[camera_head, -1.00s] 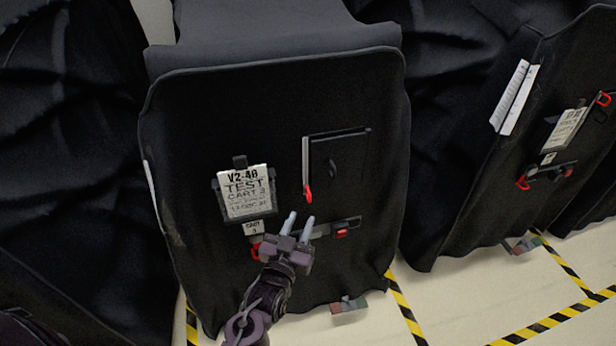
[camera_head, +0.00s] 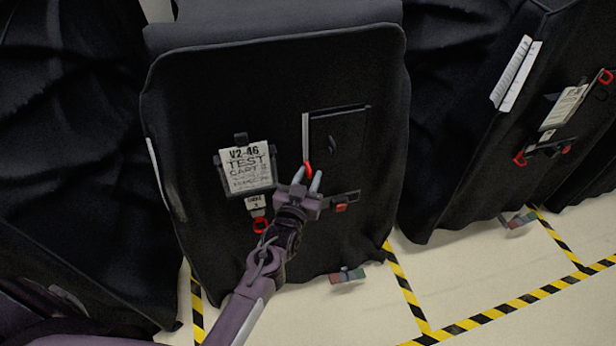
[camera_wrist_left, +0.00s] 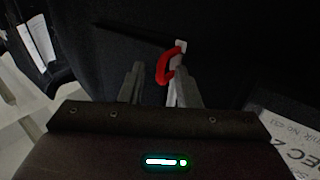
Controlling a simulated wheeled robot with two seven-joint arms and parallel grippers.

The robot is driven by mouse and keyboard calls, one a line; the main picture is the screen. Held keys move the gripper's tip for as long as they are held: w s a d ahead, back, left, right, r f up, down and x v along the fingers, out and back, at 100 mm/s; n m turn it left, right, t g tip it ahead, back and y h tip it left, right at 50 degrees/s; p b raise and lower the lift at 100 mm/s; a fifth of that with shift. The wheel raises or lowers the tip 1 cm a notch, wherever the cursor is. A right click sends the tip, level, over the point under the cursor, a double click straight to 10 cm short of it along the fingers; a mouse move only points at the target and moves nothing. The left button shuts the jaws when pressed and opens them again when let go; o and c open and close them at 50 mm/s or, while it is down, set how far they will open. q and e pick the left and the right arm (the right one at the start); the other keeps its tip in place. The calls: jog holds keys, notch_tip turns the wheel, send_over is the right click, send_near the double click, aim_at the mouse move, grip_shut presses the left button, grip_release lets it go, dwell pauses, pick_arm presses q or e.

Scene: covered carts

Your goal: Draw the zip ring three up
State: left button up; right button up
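A red zip ring (camera_head: 308,167) hangs at the lower end of a pale vertical zip strip (camera_head: 306,135) on the black cart cover (camera_head: 225,95), left of a dark rectangular flap. My left gripper (camera_head: 308,180) is open at the ring, with its fingertips on either side of it in the head view. In the left wrist view the ring (camera_wrist_left: 163,66) shows near the tips of the left gripper (camera_wrist_left: 158,82), close to the right-hand finger; I cannot tell whether they touch. A gap shows between the fingers. My right gripper is not in view.
A "TEST CART" label (camera_head: 246,168) hangs left of the ring, with a red loop (camera_head: 260,225) below it. A red-tabbed latch (camera_head: 341,208) sits below right. Another covered cart (camera_head: 470,130) stands on the right.

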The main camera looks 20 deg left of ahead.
pick_arm(q)
jog(key=shift+c, duration=0.4)
grip_shut()
notch_tip(320, 180, up, 14)
jog(key=p, duration=1.1)
jog(key=shift+r, duration=0.2)
jog(key=shift+o, duration=0.4)
grip_release()
jog(key=shift+s+f, duration=0.1)
